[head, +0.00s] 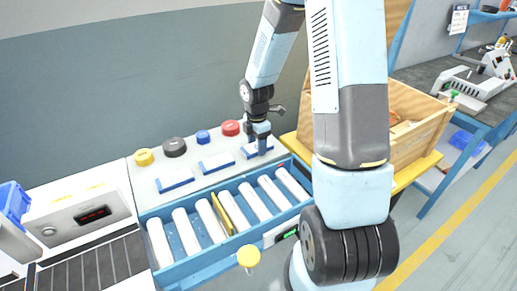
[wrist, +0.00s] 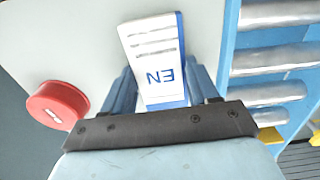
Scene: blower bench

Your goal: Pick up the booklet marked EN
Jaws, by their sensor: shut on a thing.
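The booklet marked EN (wrist: 160,50) is white with a blue edge and printed lines, and its letters appear upside down in the wrist view. My gripper (wrist: 162,98) is shut on it, with the blue fingers on either side of its lower part. In the head view my gripper (head: 259,146) is at the right end of a row of booklets on the pale panel, at the booklet (head: 250,154) under the red button. Whether the booklet is lifted off the panel I cannot tell.
Two other booklets (head: 216,162) (head: 175,180) lie to the left. Yellow, black, blue and red (head: 230,128) buttons line the panel's back; the red one also shows in the wrist view (wrist: 57,105). A roller conveyor (head: 190,230) lies in front, and a wooden crate (head: 415,110) stands right.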

